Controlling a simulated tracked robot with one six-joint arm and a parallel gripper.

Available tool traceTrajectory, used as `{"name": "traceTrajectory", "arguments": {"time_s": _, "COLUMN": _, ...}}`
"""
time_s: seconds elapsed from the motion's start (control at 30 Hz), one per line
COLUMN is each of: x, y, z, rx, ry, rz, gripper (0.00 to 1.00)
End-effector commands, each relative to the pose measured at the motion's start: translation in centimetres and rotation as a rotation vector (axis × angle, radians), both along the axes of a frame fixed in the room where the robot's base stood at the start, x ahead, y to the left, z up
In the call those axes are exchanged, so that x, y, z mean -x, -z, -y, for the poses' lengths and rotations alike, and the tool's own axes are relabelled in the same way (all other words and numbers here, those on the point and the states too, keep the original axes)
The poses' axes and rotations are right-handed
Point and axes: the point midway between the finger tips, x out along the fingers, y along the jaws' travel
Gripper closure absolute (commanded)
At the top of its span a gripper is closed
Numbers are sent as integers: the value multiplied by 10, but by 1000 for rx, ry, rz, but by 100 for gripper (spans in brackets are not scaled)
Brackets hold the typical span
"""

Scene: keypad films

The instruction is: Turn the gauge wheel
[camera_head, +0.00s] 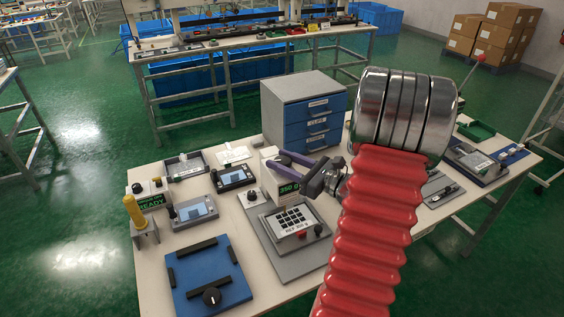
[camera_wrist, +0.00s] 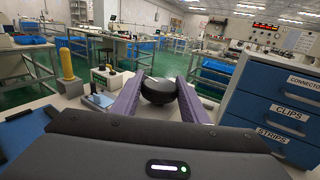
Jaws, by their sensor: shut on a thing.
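My gripper (camera_head: 281,159) reaches in from the right over the middle of the workbench, its two purple fingers pointing left. In the wrist view my gripper (camera_wrist: 159,88) is shut with a finger on each side of a dark round wheel (camera_wrist: 158,92), which looks like the gauge wheel. In the head view the wheel (camera_head: 283,161) shows only as a small dark patch between the fingers. Below it stands a pale box with a green display (camera_head: 289,189) reading about 350 g. The fingers hide the wheel's sides, and no pointer or mark on it can be made out.
A drawer cabinet (camera_head: 303,110) with blue fronts stands close behind my gripper. A keypad unit (camera_head: 291,224) lies in front, a blue plate with a knob (camera_head: 207,275) at front left, a yellow post (camera_head: 135,212) at far left. Several small devices crowd the bench.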

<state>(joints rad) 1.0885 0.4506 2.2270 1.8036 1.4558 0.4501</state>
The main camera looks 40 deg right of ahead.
Motion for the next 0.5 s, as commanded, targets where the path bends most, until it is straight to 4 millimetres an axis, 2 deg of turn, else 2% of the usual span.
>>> {"name": "traceTrajectory", "arguments": {"time_s": 0.5, "x": 0, "y": 1, "z": 2, "rx": 1, "ry": -351, "rz": -1, "gripper": 82}}
